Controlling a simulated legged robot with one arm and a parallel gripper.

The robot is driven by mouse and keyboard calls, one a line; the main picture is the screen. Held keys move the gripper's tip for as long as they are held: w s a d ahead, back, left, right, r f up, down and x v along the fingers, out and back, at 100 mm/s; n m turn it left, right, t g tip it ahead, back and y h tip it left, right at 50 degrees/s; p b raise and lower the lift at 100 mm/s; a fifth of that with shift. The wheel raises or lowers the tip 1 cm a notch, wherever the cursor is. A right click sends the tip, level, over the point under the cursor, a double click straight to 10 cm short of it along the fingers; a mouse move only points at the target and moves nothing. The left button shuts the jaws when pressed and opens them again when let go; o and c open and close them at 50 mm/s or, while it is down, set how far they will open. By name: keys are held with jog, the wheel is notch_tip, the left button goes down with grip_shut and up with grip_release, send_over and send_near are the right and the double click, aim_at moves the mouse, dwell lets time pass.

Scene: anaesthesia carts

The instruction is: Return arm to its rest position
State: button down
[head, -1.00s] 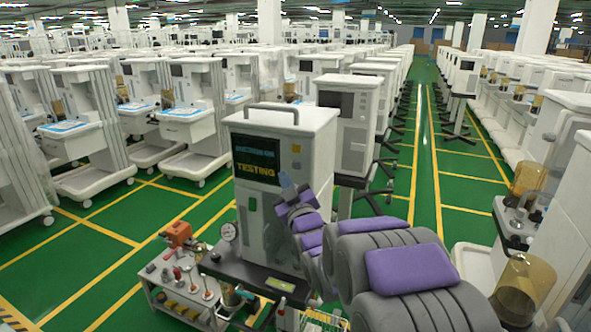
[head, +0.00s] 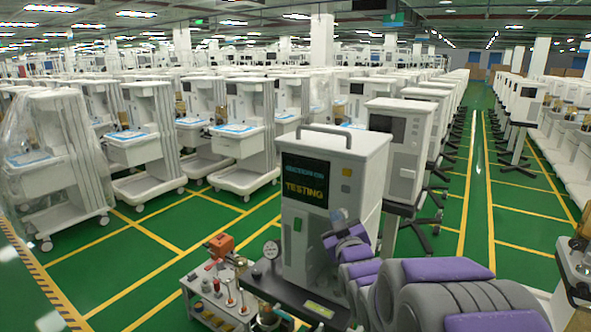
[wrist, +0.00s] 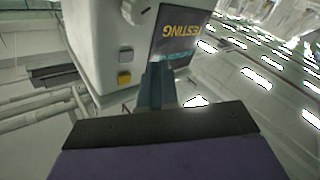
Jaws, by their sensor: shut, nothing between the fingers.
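My arm, grey with purple panels, reaches from the lower right of the head view toward a white cart (head: 368,180) whose dark screen (head: 305,180) reads "TESTING". My gripper (head: 338,216) is small there, in front of the cart's face below the screen. In the wrist view my gripper's blue-grey fingers (wrist: 157,84) are together with nothing between them. They point toward the cart (wrist: 98,45), beside its lettered screen (wrist: 180,30). I cannot tell whether the fingertips touch the cart.
A small trolley (head: 215,312) with an orange device (head: 220,244) and a round gauge (head: 271,249) stand left of the cart's base. Rows of white carts fill the back and left. Green floor with yellow lines (head: 478,200) is clear along the right aisle.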

jog(key=s+d+f+m+g+h, duration=0.1)
jog(key=s+f+m+g+h, duration=0.1)
jog(key=s+f+g, duration=0.6)
jog(key=s+f+m+g, duration=0.1)
jog(key=s+g, duration=0.3)
jog(key=s, duration=0.9)
jog(key=s+a+f+m+g, duration=0.1)
jog(key=s+f+g, duration=0.2)
jog(key=s, duration=1.1)
jog(key=s+f+m+g, duration=0.1)
jog(key=s+g, duration=0.4)
jog(key=s, duration=0.9)
jog(key=shift+a+f+m, duration=0.2)
jog(key=shift+f+m, duration=0.2)
jog(key=shift+f, duration=0.25)
jog(key=shift+w, duration=0.1)
